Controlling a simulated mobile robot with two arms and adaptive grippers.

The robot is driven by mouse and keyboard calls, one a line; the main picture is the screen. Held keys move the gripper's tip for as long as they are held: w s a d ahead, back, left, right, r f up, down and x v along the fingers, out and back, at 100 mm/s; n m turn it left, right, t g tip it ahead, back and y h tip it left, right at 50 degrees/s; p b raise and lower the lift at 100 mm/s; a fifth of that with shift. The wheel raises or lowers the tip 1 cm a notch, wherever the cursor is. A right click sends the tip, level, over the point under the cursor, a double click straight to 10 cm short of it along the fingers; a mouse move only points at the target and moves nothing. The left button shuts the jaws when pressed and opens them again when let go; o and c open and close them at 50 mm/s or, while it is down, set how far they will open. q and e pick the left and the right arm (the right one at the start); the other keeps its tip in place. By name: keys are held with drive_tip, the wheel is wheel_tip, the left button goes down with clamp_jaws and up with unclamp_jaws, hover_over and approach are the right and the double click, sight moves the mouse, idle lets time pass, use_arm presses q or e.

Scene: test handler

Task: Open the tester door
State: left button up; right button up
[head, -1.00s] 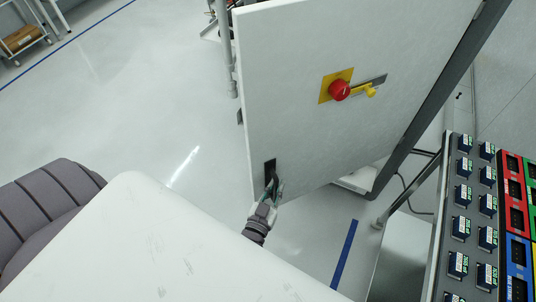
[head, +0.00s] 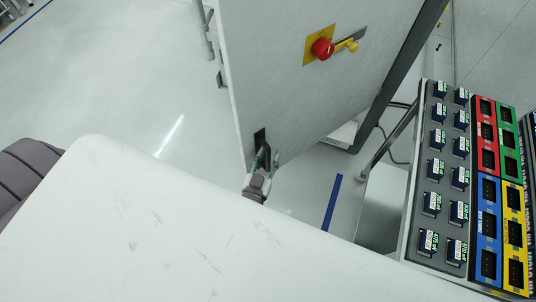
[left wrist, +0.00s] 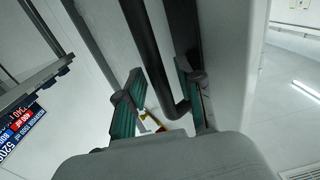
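The tester door (head: 300,100) is a tall, pale panel standing at an angle. It carries a red knob (head: 322,48) on a yellow plate. Its dark handle (head: 262,150) sits low near the left edge. My left gripper (head: 265,163) is at this handle. In the left wrist view, the black handle bar (left wrist: 156,62) runs between the two teal-padded fingers of the gripper (left wrist: 158,78). The fingers are spread, with a visible gap beside the left one. The right finger is close to the bar; contact is unclear. My right gripper is not in view.
A tray of dark chips (head: 437,140) and red, green, blue and yellow sockets (head: 487,160) stand at the right. A dark door-frame post (head: 395,85) rises behind the door. Open floor (head: 120,80) lies left of the door.

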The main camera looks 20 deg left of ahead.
use_arm(q)
drive_tip(key=shift+s, duration=0.15)
drive_tip(key=s+d, duration=0.1)
drive_tip(key=s, duration=1)
drive_tip(key=shift+s, duration=0.35)
drive_tip(key=shift+d+f, duration=0.1)
